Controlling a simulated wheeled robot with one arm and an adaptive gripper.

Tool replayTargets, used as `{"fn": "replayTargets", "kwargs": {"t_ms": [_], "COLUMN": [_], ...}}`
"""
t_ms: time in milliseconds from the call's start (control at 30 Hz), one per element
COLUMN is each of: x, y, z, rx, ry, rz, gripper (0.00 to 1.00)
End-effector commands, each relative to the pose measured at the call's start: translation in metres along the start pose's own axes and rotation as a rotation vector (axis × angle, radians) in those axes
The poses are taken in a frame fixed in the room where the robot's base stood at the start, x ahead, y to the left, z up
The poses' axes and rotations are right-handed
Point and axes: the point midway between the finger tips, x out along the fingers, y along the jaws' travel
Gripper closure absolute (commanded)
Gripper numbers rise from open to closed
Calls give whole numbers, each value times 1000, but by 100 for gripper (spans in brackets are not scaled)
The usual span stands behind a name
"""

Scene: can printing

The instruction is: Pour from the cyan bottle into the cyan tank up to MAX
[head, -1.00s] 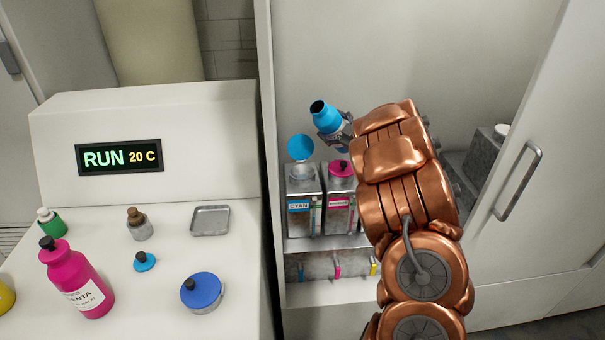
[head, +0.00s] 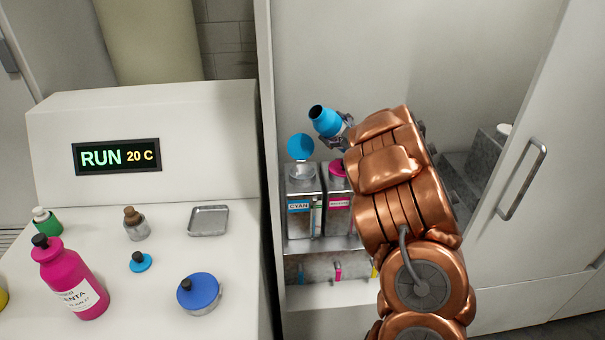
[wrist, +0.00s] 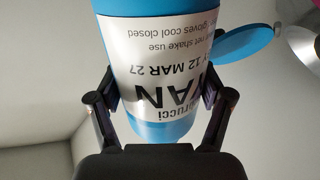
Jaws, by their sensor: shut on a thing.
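The cyan bottle (head: 326,121) is held in my gripper (head: 342,132), tilted with its uncapped mouth toward the upper left. In the wrist view the cyan bottle (wrist: 150,80) shows its white label between the two fingers of my gripper (wrist: 158,100), shut on it. The cyan tank (head: 303,212), labelled CYAN, stands below and to the left of the bottle, inside the cabinet. Its blue lid (head: 300,147) is raised open. The bottle's mouth is above the lid and tank. I see no liquid flowing. The tank's level and MAX mark are too small to read.
A magenta tank (head: 339,200) with a closed lid stands right beside the cyan one. On the white counter are a magenta bottle (head: 72,280), a small cyan cap (head: 141,262), a blue-lidded jar (head: 199,293) and a metal tray (head: 208,220). The cabinet door (head: 535,190) is open at right.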

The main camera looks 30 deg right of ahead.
Motion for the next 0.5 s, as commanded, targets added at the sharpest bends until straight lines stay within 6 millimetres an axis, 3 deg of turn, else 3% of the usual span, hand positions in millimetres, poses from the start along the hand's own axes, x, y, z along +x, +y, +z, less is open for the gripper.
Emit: {"fn": "replayTargets", "kwargs": {"t_ms": [500], "x": [0], "y": [-1], "z": [4], "rx": [-59], "ry": [-2], "rz": [3], "gripper": [91]}}
